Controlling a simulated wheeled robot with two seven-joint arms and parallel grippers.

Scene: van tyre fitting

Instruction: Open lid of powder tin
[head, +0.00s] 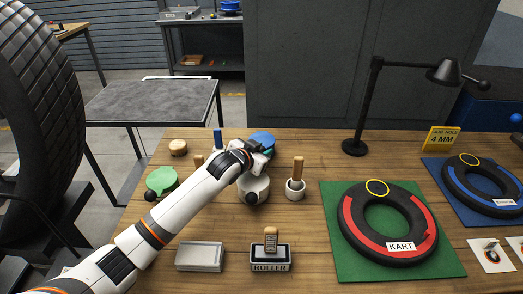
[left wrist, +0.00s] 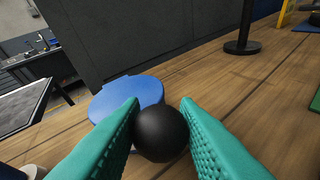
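A round blue lid (head: 262,139) shows behind my left gripper (head: 264,155) in the head view. In the left wrist view the blue lid (left wrist: 122,96) lies just beyond a black ball knob (left wrist: 160,133). The teal fingers of my left gripper (left wrist: 160,120) are on both sides of this knob and appear to touch it. The tin body under the blue lid is hidden, and I cannot tell whether the lid is lifted. A whitish round tin (head: 256,186) with a black knob stands nearer, below my wrist. A green-lidded tin (head: 161,179) stands at the left. My right gripper is not in view.
A white cup (head: 295,191) with a wooden handle is right of the whitish tin. A roller holder (head: 270,258) and grey box (head: 200,256) sit in front. A desk lamp (head: 355,147) stands behind. A kart tyre (head: 352,222) lies on a green mat.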

